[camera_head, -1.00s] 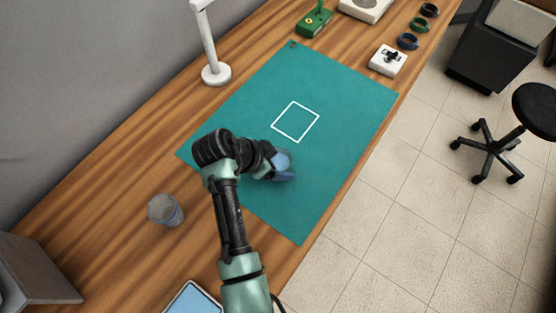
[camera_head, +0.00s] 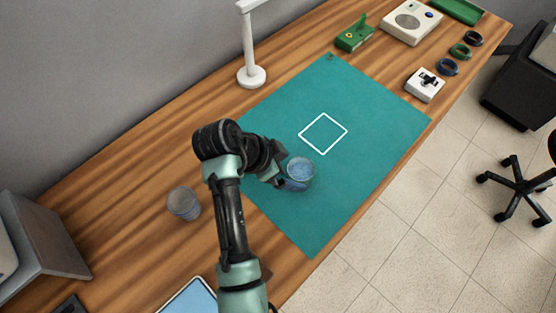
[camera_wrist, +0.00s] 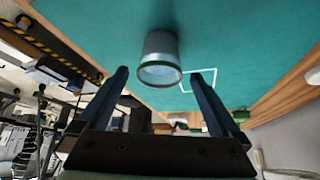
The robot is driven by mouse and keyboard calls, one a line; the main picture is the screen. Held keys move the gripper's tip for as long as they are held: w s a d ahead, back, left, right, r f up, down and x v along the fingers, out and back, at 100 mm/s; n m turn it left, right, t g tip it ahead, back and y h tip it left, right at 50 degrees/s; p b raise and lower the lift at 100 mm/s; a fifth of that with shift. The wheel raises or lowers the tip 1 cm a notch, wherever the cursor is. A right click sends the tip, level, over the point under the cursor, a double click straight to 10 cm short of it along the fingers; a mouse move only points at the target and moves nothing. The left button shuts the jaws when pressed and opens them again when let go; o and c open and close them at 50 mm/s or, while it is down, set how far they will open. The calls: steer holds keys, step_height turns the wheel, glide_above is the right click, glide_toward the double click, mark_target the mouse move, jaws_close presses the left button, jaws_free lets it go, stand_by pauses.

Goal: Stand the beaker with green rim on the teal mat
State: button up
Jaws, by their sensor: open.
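The beaker with green rim (camera_head: 301,169) is clear, bluish glass and stands upright on the teal mat (camera_head: 375,110), near the mat's lower left part and apart from the white square outline. In the wrist view the beaker (camera_wrist: 159,52) shows its green rim toward me, with its base on the mat. My gripper (camera_head: 284,179) is open at the beaker's left side. In the wrist view its two fingers (camera_wrist: 160,80) are spread wide, with the beaker ahead, framed between the tips, and a gap on both sides.
A second, greyish beaker (camera_head: 184,204) stands on the bare wood left of my arm. A white lamp (camera_head: 251,76) stands behind the mat. A green device (camera_head: 355,35), a white box (camera_head: 425,85) and dark rings (camera_head: 448,67) lie beyond it. The mat's middle is clear.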

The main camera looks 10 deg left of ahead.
steer(key=w+r+n+t+y, duration=0.1)
steer(key=w+r+n+t, duration=0.2)
steer(key=r, duration=0.9)
steer(key=w+a+r+n+t+y, duration=0.15)
steer(key=w+r+t, duration=0.35)
steer(key=r, duration=0.7)
steer(key=w+r+n+t+y, duration=0.2)
steer(key=r+t, duration=0.3)
steer(key=r, duration=0.7)
steer(key=s+d+r+n+t, duration=0.1)
steer(key=s+r+t, duration=0.2)
steer(key=s+r, duration=0.2)
steer(key=s+d+r+n+t, duration=0.2)
steer(key=s+r+t, duration=0.2)
steer(key=r, duration=0.8)
steer(key=s+d+r+n+t+y, duration=0.1)
steer(key=s+r+t, duration=0.3)
steer(key=r, duration=0.5)
steer(key=s+n, duration=0.1)
steer(key=s, duration=0.1)
steer(key=shift+s+d, duration=0.15)
steer(key=shift+s, duration=0.15)
steer(key=shift+c, duration=0.3)
